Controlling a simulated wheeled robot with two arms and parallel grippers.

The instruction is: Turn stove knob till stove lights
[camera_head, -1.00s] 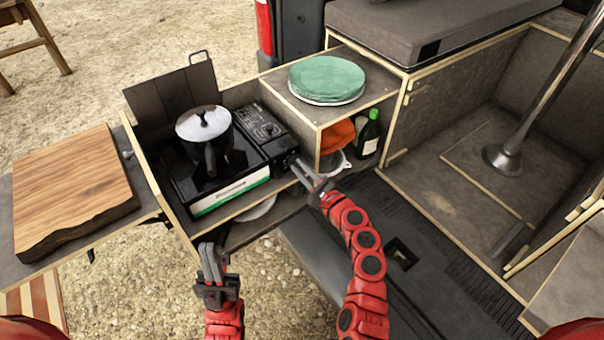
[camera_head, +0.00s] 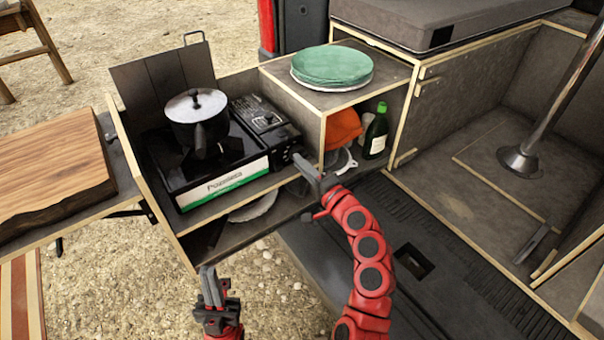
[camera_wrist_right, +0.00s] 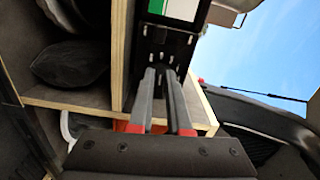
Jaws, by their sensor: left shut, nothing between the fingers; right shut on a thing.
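The portable black stove (camera_head: 262,162) sits in the wooden pull-out box, with a white and green label on its front; its front also shows in the right wrist view (camera_wrist_right: 168,42). A dark pot (camera_head: 198,122) with a silver lid stands on it. My right gripper (camera_head: 298,160) is at the right end of the stove's front, shut on the stove knob, which its fingers mostly hide. In the right wrist view the fingertips (camera_wrist_right: 160,74) meet the stove front. My left gripper (camera_head: 208,270) is shut and empty, below and in front of the box. I see no flame.
A shelf box (camera_head: 290,98) right of the stove carries green plates (camera_head: 332,66); an orange cloth (camera_head: 342,126) and a green bottle (camera_head: 376,132) are inside it. A cutting board (camera_head: 50,185) lies at left. Open gravel lies around my left gripper.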

